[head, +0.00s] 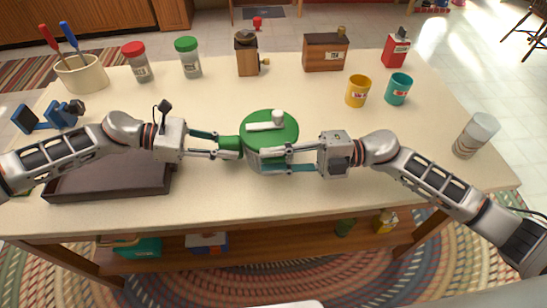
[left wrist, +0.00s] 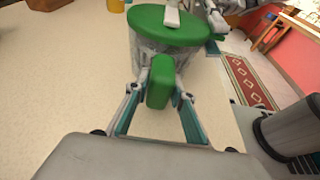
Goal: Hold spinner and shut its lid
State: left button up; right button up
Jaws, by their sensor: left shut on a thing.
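The spinner (head: 262,160) is a clear bowl on the table's middle, with a round green lid (head: 287,131) and a white crank on top. In the left wrist view the lid (left wrist: 185,32) sits over the bowl (left wrist: 150,55). I cannot tell whether it is fully shut. My left gripper (head: 219,145) is shut on the spinner's green side handle (left wrist: 159,82), with a finger on each side. My right gripper (head: 272,160) is at the spinner's front right, close to the lid's edge. Its fingers are apart with nothing seen between them.
A dark tray (head: 110,188) lies front left under my left arm. Jars, a utensil crock (head: 82,75), a grinder (head: 247,58) and a wooden box (head: 326,52) stand along the back. Yellow (head: 357,92) and teal (head: 398,89) mugs stand back right. A glass (head: 474,137) stands at right.

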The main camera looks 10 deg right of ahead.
jog(key=shift+r, duration=0.15)
jog(key=d, duration=1.2)
